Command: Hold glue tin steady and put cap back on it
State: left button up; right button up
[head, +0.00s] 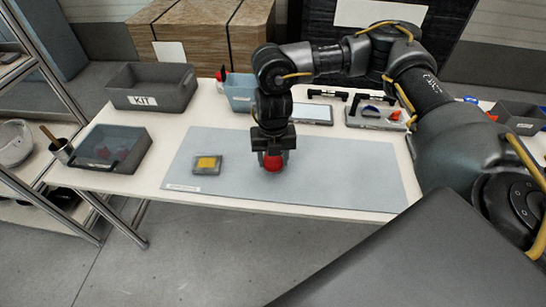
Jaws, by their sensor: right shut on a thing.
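My right gripper (273,155) points straight down over the blue-grey mat (335,180), near the middle of the table. It is shut on a red rounded thing (272,163), which looks like a red cap, low over or touching the mat. The fingers hide its sides, and I cannot tell whether a tin is under it. A small metal tin (62,152) with a wooden handle sticking out is at the table's left edge; I cannot tell whether it is the glue tin. My left gripper is not in view.
A grey KIT bin (152,98) and a dark lidded tray (98,162) are on the left. A block with a yellow top (207,164) sits on the mat. A blue bin (238,102), a flat panel (311,115) and a tool tray (377,121) line the back. The mat's right half is clear.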

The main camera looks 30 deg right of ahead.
jog(key=n, duration=0.3)
jog(key=r+n, duration=0.1)
jog(key=shift+s+a, duration=0.3)
jog(key=shift+a, duration=0.1)
jog(key=s+a+r+m, duration=0.1)
jog(key=s+m, duration=0.3)
jog(key=m, duration=1.3)
jog(key=s+a+r+m, duration=0.1)
jog(key=s+r+m, duration=0.3)
jog(key=m, duration=1.4)
jog(key=shift+r, duration=0.25)
jog(key=shift+s+a, duration=0.1)
